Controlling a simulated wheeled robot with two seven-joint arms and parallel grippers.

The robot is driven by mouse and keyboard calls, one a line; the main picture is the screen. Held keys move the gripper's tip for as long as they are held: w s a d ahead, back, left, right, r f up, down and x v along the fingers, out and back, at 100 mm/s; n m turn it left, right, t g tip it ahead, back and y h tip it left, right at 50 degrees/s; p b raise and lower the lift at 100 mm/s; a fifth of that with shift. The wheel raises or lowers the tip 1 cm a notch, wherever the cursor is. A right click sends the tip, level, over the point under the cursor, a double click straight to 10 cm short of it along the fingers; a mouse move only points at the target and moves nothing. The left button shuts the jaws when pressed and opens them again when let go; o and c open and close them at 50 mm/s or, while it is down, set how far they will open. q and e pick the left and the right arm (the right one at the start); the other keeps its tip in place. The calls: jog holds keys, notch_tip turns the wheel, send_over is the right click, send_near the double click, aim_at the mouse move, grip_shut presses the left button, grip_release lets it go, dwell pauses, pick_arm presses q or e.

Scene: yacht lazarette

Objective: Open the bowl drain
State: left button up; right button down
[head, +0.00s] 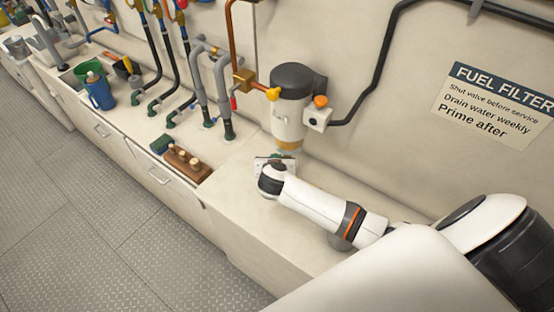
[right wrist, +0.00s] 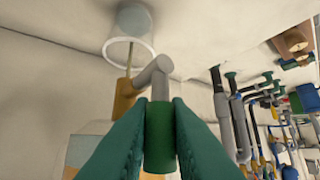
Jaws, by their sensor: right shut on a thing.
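The fuel filter (head: 289,115) is a pale cylinder with a black cap on the wall, with an amber band at its lower end. In the right wrist view a clear bowl (right wrist: 128,52) shows with a brass fitting (right wrist: 125,98) by it. A grey bent lever (right wrist: 153,75) leads from the fitting to a green grip (right wrist: 160,135). My right gripper (head: 275,162) is just below the filter. In the right wrist view its green fingers (right wrist: 160,140) are shut on the green grip. The gripper hides much of the drain in the head view. My left gripper is not in view.
A yellow knob (head: 273,94) and an orange knob (head: 320,101) flank the filter. A wooden block with pegs (head: 187,163) and a blue jug (head: 99,92) stand on the ledge to the left. Several hoses rise along the wall. The ledge (head: 240,205) beside the arm is clear.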

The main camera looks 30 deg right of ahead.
dwell(0.4)
jog(key=c, duration=1.4)
grip_release()
jog(key=shift+s+a+r, duration=0.35)
jog(key=shift+s, duration=0.05)
jog(key=b+v, duration=0.1)
jog(key=v, duration=0.9)
jog(key=shift+s+a+r+b, duration=0.1)
jog(key=shift+s+r+b, duration=0.1)
jog(key=shift+r+b, duration=0.15)
jog(key=shift+f, duration=0.15)
